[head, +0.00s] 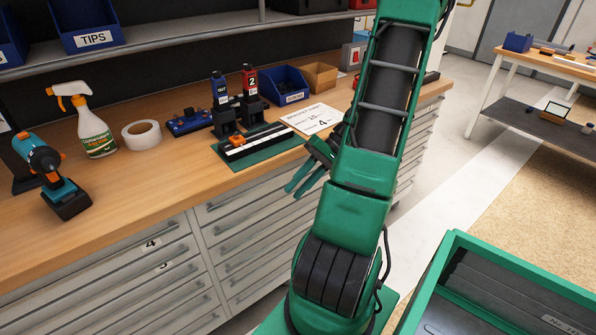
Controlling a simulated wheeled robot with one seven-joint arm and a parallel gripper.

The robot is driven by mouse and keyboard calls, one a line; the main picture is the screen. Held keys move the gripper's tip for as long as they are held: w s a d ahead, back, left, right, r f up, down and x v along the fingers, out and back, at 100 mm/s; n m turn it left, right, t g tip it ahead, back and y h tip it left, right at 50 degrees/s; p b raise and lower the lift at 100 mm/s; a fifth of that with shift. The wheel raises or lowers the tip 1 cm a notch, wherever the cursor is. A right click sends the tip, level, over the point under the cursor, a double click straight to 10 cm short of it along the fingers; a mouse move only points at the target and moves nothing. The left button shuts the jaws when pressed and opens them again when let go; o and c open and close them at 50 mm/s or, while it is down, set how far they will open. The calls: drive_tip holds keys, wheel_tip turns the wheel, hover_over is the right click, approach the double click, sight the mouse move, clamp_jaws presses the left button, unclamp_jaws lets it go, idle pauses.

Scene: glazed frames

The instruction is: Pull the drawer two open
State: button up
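A grey drawer cabinet (196,238) stands under the wooden worktop, with two banks of drawers showing. All the drawer fronts I can see look shut. In the left bank one drawer (120,262) carries a label that reads 4, and the label below it looks like a 5; lower labels are too small to read. I see no drawer labelled two; part of the cabinet is out of frame or behind my arm. My gripper (297,188) is over the worktop's front edge, apart from the drawer handles. Its two green fingers stand slightly apart with nothing between them.
On the worktop (110,200) are a drill (47,170), a spray bottle (92,125), a tape roll (141,134), a green mat (229,158), a paper sheet (318,119) and a blue bin (284,88). Floor (424,185) is clear to the right, towards another table (560,66).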

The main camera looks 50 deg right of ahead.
sight(296, 170)
drive_tip(key=s+d+m+t, duration=0.3)
drive_tip(key=s+d+t, duration=0.2)
drive_tip(key=d+t, duration=0.7)
drive_tip(key=x, duration=1.1)
drive_tip(key=shift+s+a+f, duration=0.1)
drive_tip(key=shift+s+a, duration=0.05)
